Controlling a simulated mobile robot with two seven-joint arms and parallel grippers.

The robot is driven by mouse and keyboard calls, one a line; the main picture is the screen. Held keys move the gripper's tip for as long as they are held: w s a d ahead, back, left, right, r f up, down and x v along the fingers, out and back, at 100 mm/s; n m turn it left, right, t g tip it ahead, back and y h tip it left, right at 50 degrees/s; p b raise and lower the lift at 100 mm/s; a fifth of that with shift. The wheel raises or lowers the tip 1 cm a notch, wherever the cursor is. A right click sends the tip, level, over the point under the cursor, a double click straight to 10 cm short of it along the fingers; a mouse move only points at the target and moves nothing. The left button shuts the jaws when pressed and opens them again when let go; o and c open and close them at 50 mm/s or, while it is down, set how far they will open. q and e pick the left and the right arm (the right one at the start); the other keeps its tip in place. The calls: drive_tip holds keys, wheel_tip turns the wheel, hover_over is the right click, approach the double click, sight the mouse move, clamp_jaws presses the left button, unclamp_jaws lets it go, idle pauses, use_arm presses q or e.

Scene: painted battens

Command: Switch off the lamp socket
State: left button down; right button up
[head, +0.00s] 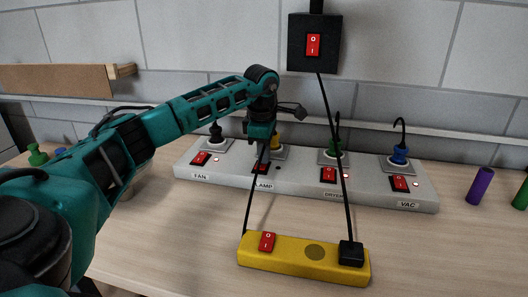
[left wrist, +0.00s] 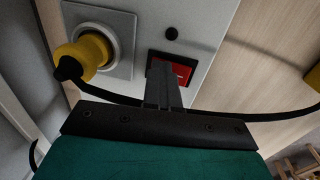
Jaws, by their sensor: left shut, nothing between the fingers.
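The grey socket strip (head: 300,180) has several sockets with red rocker switches, labelled FAN, LAMP, DRYER and VAC. The LAMP switch (head: 261,169) is partly hidden by my left gripper (head: 263,151); its red rocker (left wrist: 184,72) also shows in the left wrist view. My left gripper is shut and empty, with its fingertips (left wrist: 163,72) over the switch; I cannot tell whether they touch it. The yellow lamp plug (left wrist: 88,54) sits in its socket beside the switch. The lamp's small indicator (left wrist: 171,33) looks dark. My right gripper is out of view.
The FAN (head: 201,158), DRYER (head: 328,175) and VAC (head: 400,184) switches have pale lit indicators. A yellow power bar (head: 290,262) with its own red switch lies in front. Black cables cross the area, one from a black wall switch box (head: 300,55). A purple cylinder (head: 480,186) stands right.

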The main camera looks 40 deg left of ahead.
sight(262, 167)
use_arm(q)
drive_tip(key=shift+s+d, duration=0.35)
drive_tip(key=shift+s, duration=0.35)
drive_tip(key=r+p, duration=0.5)
drive_tip(key=shift+s+d, duration=0.1)
drive_tip(key=shift+s, duration=0.1)
wheel_tip(262, 167, up, 9)
drive_tip(key=s, duration=0.1)
drive_tip(key=shift+d, duration=0.35)
drive_tip(key=shift+b, duration=0.3)
